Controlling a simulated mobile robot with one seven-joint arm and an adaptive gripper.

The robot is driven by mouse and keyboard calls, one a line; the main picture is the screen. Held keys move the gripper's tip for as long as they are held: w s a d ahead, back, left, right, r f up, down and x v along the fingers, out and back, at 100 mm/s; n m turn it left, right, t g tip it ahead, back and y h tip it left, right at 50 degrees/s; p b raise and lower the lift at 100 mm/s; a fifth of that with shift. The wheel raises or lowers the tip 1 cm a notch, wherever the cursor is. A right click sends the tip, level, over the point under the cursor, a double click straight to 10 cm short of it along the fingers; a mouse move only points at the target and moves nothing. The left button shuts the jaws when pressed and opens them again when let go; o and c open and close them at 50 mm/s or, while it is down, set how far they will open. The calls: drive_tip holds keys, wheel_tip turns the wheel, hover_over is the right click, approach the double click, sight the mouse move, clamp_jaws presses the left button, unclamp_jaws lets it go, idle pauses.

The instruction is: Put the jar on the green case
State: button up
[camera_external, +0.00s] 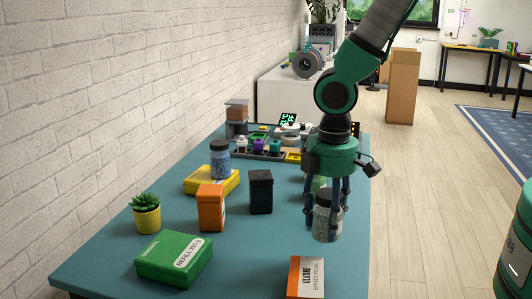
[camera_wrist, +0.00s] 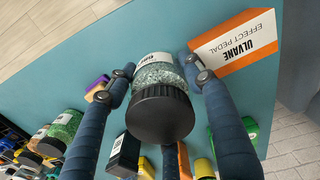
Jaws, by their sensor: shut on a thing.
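The jar (camera_external: 327,221) has a dark lid, clear sides and grey-green speckled contents. My gripper (camera_external: 325,205) points down over the right part of the table and is shut on the jar. In the wrist view the jar (camera_wrist: 160,72) stands between my fingers (camera_wrist: 160,70), its black lid toward the camera. I cannot tell whether its bottom touches the table. The green case (camera_external: 165,245), a flat box with a white label, lies at the front left of the table, apart from the jar. Part of it shows in the wrist view (camera_wrist: 248,128).
An orange-and-white effect pedal box (camera_external: 306,277) stands at the front right. A green jar (camera_external: 318,184) is partly hidden behind my gripper.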

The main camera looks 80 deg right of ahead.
drive_tip(key=w+a+r+n+p, duration=0.2)
drive_tip(key=w+a, duration=0.6)
drive_tip(key=w, duration=0.5)
drive_tip(key=shift+w+a+r, duration=0.2)
drive_tip(key=shift+w+r, duration=0.05)
drive_tip(key=shift+r, duration=0.35)
drive_tip(key=b, duration=0.2)
hover_over(186, 251)
drive_tip(key=shift+w+f, duration=0.1)
drive_tip(key=shift+f, duration=0.6)
drive_tip(key=shift+f, duration=0.1)
drive_tip(key=shift+f+b, duration=0.3)
drive_tip(key=shift+f, duration=1.4)
drive_tip(key=shift+f, duration=0.15)
drive_tip(key=o, duration=1.5)
